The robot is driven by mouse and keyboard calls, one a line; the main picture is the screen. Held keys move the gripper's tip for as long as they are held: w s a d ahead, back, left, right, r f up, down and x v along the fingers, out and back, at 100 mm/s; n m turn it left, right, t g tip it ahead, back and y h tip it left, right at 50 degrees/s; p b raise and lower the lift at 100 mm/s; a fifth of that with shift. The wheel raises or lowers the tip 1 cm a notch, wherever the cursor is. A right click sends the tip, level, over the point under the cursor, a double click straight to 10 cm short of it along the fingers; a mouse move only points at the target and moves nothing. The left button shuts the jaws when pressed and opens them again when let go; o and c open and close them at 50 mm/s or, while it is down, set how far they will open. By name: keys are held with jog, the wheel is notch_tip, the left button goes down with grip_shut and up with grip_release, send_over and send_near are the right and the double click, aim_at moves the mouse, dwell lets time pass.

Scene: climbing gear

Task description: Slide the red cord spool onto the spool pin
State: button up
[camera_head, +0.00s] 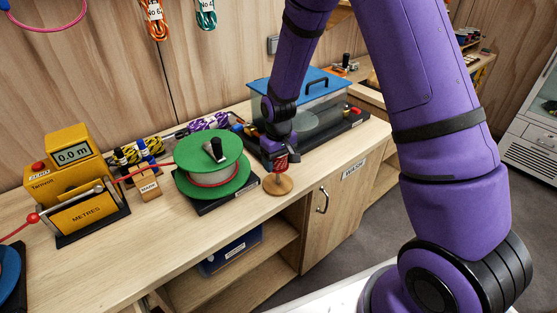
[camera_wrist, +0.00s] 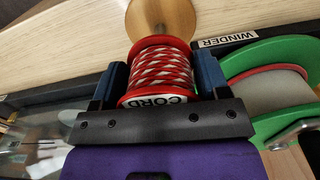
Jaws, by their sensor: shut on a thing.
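The red cord spool (camera_wrist: 160,72), with red and white cord and a CORD label, sits between the two fingers of my gripper (camera_wrist: 158,88) in the wrist view. In the head view the spool (camera_head: 282,162) is under my gripper (camera_head: 281,152), just above the round wooden base (camera_head: 278,185) of the spool pin. In the wrist view that base (camera_wrist: 165,14) lies just beyond the spool's far flange. The pin itself is mostly hidden, and I cannot tell whether it is inside the spool's hole. My gripper is shut on the spool.
The green winder reel (camera_head: 212,165) stands close left of the spool pin. A clear case with a blue lid (camera_head: 305,88) is behind my wrist. A yellow metre counter (camera_head: 75,185) is farther left. The bench's front edge is near the wooden base.

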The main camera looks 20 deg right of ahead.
jog(key=shift+f, duration=2.1)
jog(key=o, duration=1)
jog(key=shift+o, duration=0.2)
jog(key=shift+r, duration=0.1)
notch_tip(320, 180, up, 11)
jog(key=shift+f, duration=0.2)
